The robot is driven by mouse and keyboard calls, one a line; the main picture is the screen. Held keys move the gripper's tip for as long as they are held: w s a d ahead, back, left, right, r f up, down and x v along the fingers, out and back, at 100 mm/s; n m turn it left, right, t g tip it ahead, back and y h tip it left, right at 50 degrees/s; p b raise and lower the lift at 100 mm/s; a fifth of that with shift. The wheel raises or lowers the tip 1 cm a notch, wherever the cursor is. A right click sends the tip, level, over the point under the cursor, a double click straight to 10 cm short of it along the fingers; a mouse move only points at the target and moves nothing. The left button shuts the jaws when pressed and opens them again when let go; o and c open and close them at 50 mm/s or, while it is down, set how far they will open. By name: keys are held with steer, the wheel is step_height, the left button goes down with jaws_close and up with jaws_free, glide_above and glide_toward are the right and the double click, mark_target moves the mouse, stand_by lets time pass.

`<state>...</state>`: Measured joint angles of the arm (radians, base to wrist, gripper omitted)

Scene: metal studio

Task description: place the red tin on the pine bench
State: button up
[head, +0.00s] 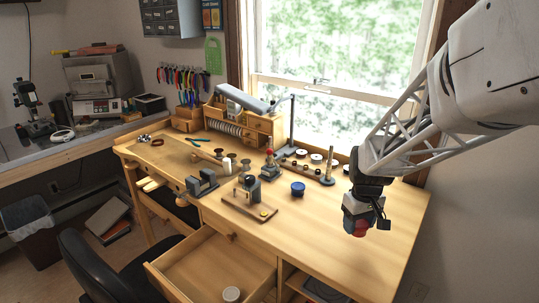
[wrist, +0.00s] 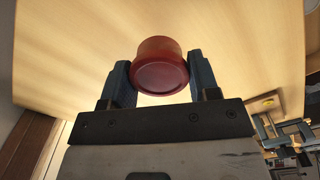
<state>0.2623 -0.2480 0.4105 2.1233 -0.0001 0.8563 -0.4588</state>
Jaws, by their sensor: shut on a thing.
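The red tin (wrist: 160,68) is a small round tin, held between the two fingers of my gripper (wrist: 158,80) in the wrist view. In the head view the red tin (head: 361,228) shows at the lower end of my gripper (head: 360,222), over the right part of the pine bench (head: 345,255). The bench top is pale wood and also fills the background of the wrist view (wrist: 60,60). Whether the tin touches the bench top or hangs above it, I cannot tell for certain.
A blue cup-like item (head: 298,188) stands left of my gripper. A small wooden-based tool (head: 248,200), a vise (head: 202,183) and a wooden rack (head: 240,115) stand further left. The front right of the bench top is clear. An open drawer (head: 210,265) juts from the bench front.

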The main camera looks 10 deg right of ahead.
steer(key=shift+w+d+f, duration=0.1)
steer(key=shift+w+d, duration=0.2)
steer(key=shift+w, duration=0.9)
steer(key=shift+w+d+f, duration=0.15)
steer(key=shift+w+d, duration=0.15)
steer(key=shift+w, duration=0.9)
steer(key=shift+w+d+f, duration=0.1)
steer(key=shift+w+d, duration=0.2)
steer(key=shift+w, duration=0.9)
steer(key=shift+f, duration=0.1)
steer(key=shift+f, duration=1.65)
steer(key=shift+f, duration=0.15)
steer(key=o, duration=0.9)
steer(key=shift+r, duration=6.15)
